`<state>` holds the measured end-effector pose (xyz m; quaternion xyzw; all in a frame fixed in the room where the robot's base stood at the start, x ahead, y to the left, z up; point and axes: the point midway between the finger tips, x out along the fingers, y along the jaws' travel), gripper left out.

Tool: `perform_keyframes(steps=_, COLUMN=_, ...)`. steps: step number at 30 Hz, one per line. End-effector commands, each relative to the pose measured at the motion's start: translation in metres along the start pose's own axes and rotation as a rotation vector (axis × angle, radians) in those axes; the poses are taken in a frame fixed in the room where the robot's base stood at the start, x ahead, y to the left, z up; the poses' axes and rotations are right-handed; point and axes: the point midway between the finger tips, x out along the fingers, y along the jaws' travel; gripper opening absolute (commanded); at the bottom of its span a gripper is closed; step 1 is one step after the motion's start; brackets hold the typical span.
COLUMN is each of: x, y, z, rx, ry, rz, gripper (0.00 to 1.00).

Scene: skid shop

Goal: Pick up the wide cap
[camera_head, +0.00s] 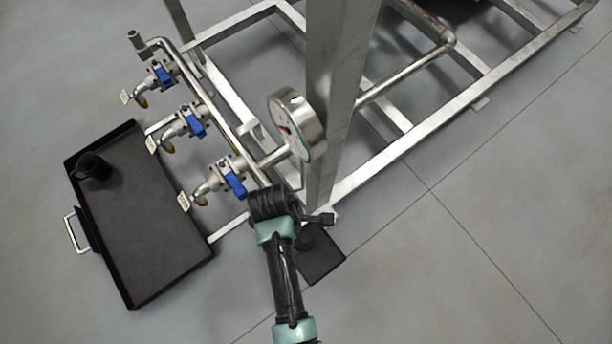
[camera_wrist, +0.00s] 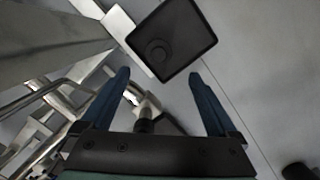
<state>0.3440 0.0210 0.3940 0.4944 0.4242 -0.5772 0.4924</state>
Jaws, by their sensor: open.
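My gripper (camera_wrist: 160,78) is open in the wrist view, with its two dark blue fingers apart and nothing between them. Beyond the fingertips is a small dark square tray (camera_wrist: 190,28). A round dark cap (camera_wrist: 157,50) lies on it, near its lower-left side; it looks like the wide cap. The cap is apart from the fingers. In the head view the small tray (camera_head: 323,263) lies on the floor, right of my forearm and at the foot of the frame post. The cap there is dark and partly hidden by my wrist. The fingers cannot be made out in that view.
A metal skid frame (camera_head: 395,155) with a thick post (camera_head: 335,90) stands close to my wrist. A pressure gauge (camera_head: 298,124) and several blue-handled valves (camera_head: 236,185) are nearby. A large black tray (camera_head: 145,220) holding a dark cup (camera_head: 92,166) lies left. Floor at right is clear.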

Motion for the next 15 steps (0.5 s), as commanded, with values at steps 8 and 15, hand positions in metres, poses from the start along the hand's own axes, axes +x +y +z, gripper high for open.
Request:
perform_keyframes(steps=8, x=0.033, y=0.001, z=0.000, rx=0.001, ry=0.001, rz=0.001, gripper=0.94)
perform_keyframes(steps=15, x=0.051, y=0.002, z=0.003, rx=0.002, ry=0.002, rz=0.002, gripper=0.94)
